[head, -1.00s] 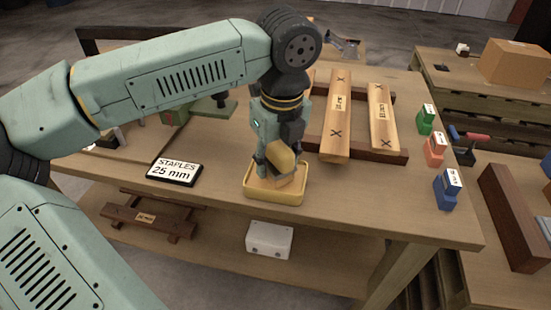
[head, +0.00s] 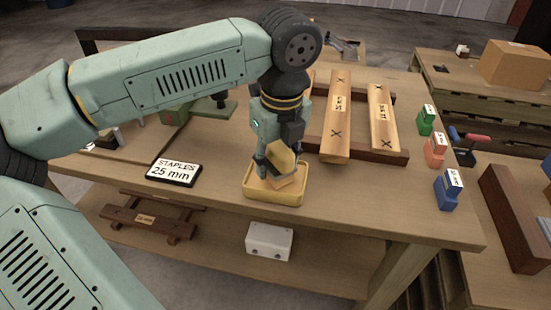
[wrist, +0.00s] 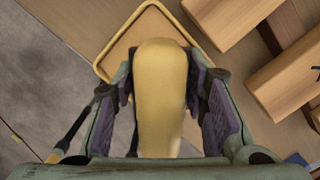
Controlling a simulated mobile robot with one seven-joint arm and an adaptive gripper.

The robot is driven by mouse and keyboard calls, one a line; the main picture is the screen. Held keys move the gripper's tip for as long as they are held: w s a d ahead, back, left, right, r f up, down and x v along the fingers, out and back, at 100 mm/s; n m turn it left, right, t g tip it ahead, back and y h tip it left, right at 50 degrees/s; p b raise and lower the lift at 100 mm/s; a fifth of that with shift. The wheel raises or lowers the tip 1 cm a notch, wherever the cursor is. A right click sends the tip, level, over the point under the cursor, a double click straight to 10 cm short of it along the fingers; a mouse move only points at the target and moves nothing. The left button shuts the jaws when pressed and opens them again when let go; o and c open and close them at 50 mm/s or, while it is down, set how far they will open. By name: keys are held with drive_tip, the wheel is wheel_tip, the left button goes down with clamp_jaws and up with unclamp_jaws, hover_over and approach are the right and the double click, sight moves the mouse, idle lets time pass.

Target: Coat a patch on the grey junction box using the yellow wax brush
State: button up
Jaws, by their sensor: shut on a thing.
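The yellow wax brush (head: 283,163) is between the fingers of my gripper (head: 280,158). In the wrist view the brush (wrist: 161,95) is a long, rounded yellow body, and both fingers of my gripper (wrist: 163,103) press on its sides. The brush's lower end is in or just above a shallow yellow tray (head: 273,197) on the bench top. Whether it touches the tray floor is hidden. A pale grey-white box (head: 269,241), which looks like the junction box, sits on the lower shelf below the tray. Small dark dots show on its front.
The workbench (head: 225,215) has a "STAPLES 25 mm" sign (head: 174,172) left of the tray. Marked wooden boards (head: 336,125) lie to the right. Green, orange and blue blocks (head: 446,190) line the right edge. A small wooden frame (head: 150,217) is on the lower shelf.

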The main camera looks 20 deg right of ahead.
drive_tip(key=shift+r+p, duration=1.9)
drive_tip(key=shift+r, duration=1.6)
drive_tip(key=shift+s+f, duration=0.1)
